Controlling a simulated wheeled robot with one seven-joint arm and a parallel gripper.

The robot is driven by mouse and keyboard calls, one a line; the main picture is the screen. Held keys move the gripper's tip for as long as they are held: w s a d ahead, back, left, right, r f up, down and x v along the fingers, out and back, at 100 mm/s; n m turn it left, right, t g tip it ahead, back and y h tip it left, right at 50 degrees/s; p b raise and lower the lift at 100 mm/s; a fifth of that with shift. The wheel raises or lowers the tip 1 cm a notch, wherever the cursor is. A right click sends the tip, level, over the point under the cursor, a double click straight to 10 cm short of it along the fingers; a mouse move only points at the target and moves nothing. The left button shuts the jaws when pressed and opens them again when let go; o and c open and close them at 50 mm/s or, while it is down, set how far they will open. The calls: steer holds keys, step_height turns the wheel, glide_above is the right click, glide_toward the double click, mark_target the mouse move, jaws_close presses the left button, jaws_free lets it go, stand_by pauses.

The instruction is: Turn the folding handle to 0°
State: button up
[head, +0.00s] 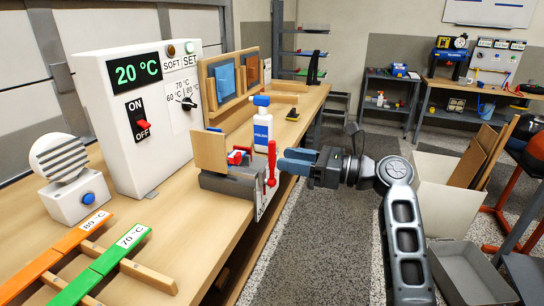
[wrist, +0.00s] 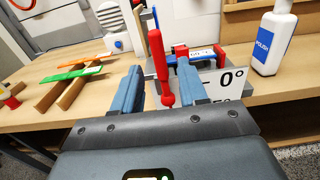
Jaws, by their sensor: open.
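The red folding handle (head: 271,165) stands upright at the right side of the grey bench vise (head: 228,186). In the wrist view the handle (wrist: 157,58) rises between my two fingers, with its round lower end near them. My gripper (head: 290,161) is open, level, and just right of the handle; its blue fingers (wrist: 160,82) show on either side of it. I cannot tell whether either finger touches it. A white plate marked 0° (wrist: 232,80) is beside the handle; a lower label is partly hidden by my gripper.
A white polish bottle (head: 262,125) stands behind the vise. A white control box (head: 140,110) reads 20 °C. Orange (head: 55,252) and green (head: 104,262) strips lie at the bench's near end.

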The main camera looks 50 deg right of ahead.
mark_target(275, 157)
steer(key=shift+x, duration=2.55)
jaws_close()
